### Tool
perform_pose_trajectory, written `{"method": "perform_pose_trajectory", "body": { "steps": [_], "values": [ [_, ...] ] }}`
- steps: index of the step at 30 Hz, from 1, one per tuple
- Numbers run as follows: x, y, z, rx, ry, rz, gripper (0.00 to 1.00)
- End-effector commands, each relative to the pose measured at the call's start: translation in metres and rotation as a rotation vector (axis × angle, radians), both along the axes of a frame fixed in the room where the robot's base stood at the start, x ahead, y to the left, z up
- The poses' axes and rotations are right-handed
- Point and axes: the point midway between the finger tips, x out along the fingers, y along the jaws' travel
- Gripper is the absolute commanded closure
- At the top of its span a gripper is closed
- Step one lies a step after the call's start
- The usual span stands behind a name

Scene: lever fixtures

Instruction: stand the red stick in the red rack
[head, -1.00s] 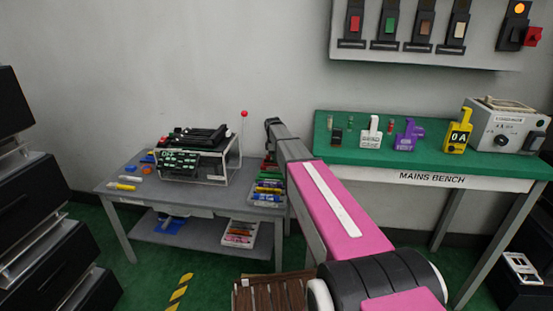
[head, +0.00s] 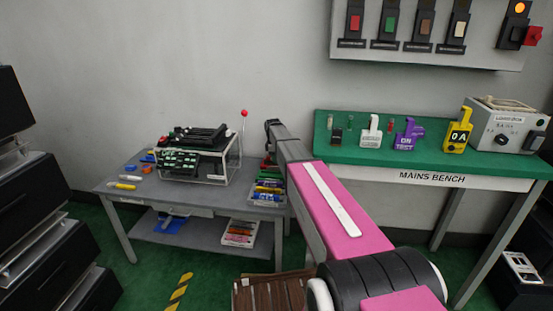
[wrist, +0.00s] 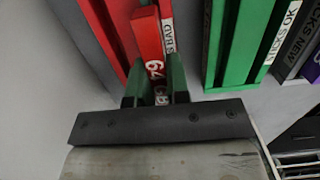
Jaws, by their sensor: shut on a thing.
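In the wrist view my gripper (wrist: 155,92) has its two green-padded fingers closed on the red stick (wrist: 147,38). The stick is a flat red piece with white figures on its near face and points away from me. The red rack (wrist: 100,30) is a red-walled holder just left of the stick, with a white lettered label strip (wrist: 168,36) to the right of it. The stick overlaps the rack in this view; I cannot tell whether its far end is inside or touching.
A green rack (wrist: 216,45) with a lettered label stands right of the red one, with darker lettered racks beyond. A green-topped bench (head: 350,150) stands at right.

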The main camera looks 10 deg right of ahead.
Motion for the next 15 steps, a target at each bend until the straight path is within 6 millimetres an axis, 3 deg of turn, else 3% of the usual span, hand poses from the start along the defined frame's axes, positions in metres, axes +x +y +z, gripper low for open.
{"method": "perform_pose_trajectory", "body": {
  "steps": [15],
  "values": [
    [0.0,0.0,-0.012,0.0,0.0,0.0,1.0]
  ]
}}
